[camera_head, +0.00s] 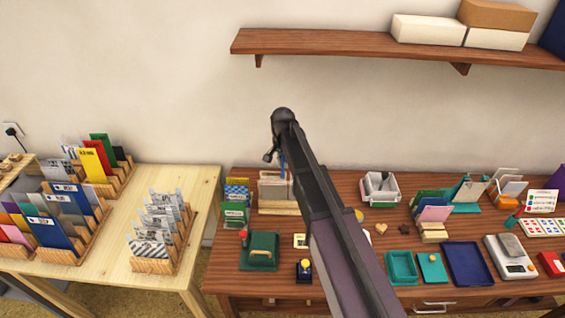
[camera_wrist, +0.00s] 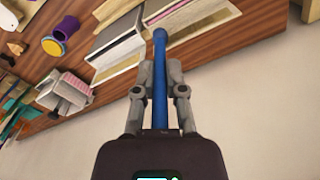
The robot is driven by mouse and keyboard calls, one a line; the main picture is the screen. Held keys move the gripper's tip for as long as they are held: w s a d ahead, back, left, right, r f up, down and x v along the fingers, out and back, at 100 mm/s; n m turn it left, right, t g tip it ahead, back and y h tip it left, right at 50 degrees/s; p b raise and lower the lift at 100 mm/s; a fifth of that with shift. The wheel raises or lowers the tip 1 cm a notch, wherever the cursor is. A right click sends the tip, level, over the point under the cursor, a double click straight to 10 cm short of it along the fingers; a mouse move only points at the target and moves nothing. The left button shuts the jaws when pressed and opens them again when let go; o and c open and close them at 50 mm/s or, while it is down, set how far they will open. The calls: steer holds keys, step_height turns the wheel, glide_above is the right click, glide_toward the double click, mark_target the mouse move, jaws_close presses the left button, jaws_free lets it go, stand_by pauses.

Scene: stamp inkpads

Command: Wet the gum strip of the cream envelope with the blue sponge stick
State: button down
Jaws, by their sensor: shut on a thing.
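My gripper (camera_wrist: 160,75) is shut on the blue sponge stick (camera_wrist: 160,102), which runs lengthwise between the two fingers. The stick's far end reaches a pale envelope stand in the wrist view; I cannot tell whether it touches. In the head view, my gripper (camera_head: 273,155) is over the back of the brown table, and a bit of the blue stick (camera_head: 282,165) shows below it. A cream-grey upright piece, likely the cream envelope (camera_head: 268,187), stands on a wooden base there, partly hidden by my arm. The gum strip cannot be made out clearly.
A green card rack (camera_head: 235,213) stands just left of the envelope stand. A green pad (camera_head: 260,252) is in front. A white bin (camera_head: 380,188) is to the right. A wall shelf (camera_head: 350,44) hangs above.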

steer(key=shift+s, duration=1.4)
steer(key=shift+s+r, duration=0.1)
steer(key=s+r+p, duration=0.4)
steer(key=p, duration=0.1)
steer(key=shift+r, duration=0.4)
steer(key=shift+w, duration=0.15)
stand_by(0.5)
steer(key=shift+w, duration=2.4)
steer(key=shift+f, duration=0.1)
steer(key=shift+f+b, duration=2.45)
steer(key=shift+b, duration=0.1)
steer(key=shift+w, duration=0.9)
